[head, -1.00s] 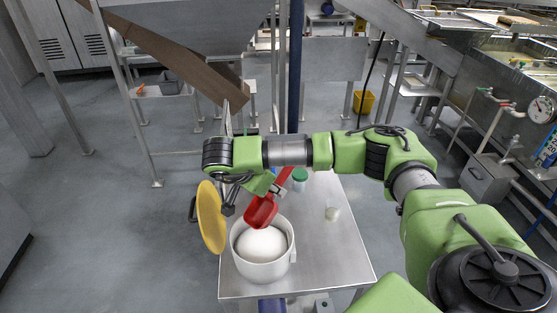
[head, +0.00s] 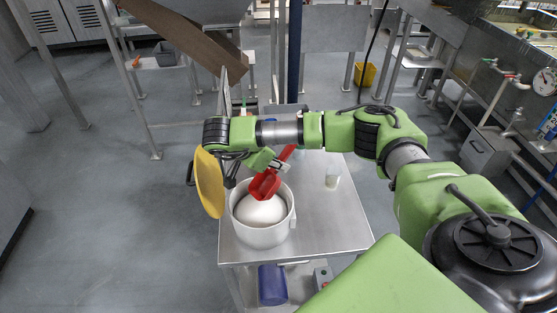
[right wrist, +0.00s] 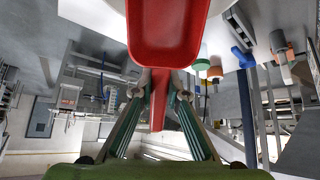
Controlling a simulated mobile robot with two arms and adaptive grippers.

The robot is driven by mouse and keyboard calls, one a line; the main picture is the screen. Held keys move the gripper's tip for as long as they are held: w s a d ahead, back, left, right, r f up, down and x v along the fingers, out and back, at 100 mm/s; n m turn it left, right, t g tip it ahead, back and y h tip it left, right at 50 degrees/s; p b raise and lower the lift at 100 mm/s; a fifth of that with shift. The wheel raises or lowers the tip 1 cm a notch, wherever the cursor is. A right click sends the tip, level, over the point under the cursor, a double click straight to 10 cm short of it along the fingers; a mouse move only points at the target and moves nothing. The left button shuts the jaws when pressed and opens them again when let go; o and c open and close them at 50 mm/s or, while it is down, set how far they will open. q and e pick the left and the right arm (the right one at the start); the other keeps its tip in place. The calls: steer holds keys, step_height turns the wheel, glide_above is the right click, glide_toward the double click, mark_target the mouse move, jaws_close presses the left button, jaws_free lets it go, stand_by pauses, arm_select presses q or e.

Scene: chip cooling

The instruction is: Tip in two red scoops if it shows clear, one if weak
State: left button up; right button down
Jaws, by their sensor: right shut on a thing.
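My right gripper (head: 279,165) is shut on the handle of a red scoop (head: 265,186). In the right wrist view, both fingers (right wrist: 158,82) pinch the handle, and the red bowl (right wrist: 168,35) shows with no visible load. In the head view, the scoop's bowl is over the back of a large pale pot (head: 262,239), close above a smooth white mound (head: 261,210) inside it; I cannot tell whether they touch. A small pale, translucent cup (head: 333,177) stands on the table to the right. My left gripper is not in view.
The pot stands near the front left of a steel table (head: 335,228). A yellow disc (head: 209,182) is upright left of the pot. A blue cylinder (head: 272,285) and a small button box (head: 322,277) are below. The table's right side is mostly clear.

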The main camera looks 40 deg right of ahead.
mark_target(285, 152)
step_height(285, 152, down, 10)
steer(key=b, duration=0.6)
steer(key=shift+r, duration=0.1)
steer(key=a, duration=0.3)
steer(key=shift+s+f, duration=0.2)
steer(key=r+y+p, duration=0.1)
steer(key=r+p, duration=0.1)
steer(key=r, duration=0.1)
steer(key=d+r+y+p, duration=0.1)
steer(key=r+p, duration=0.2)
steer(key=r+y+p, duration=0.1)
steer(key=r+p, duration=0.1)
steer(key=r, duration=0.2)
steer(key=shift+w+d, duration=0.2)
steer(key=shift+d, duration=0.2)
steer(key=d+r+y, duration=0.1)
steer(key=d+r+y+p, duration=0.1)
steer(key=d+r, duration=0.1)
steer(key=shift+w+d, duration=0.15)
steer(key=shift+d, duration=0.15)
steer(key=shift+d+r+y+p, duration=0.35)
steer(key=shift+d+r+y, duration=0.2)
steer(key=shift+d+y, duration=0.05)
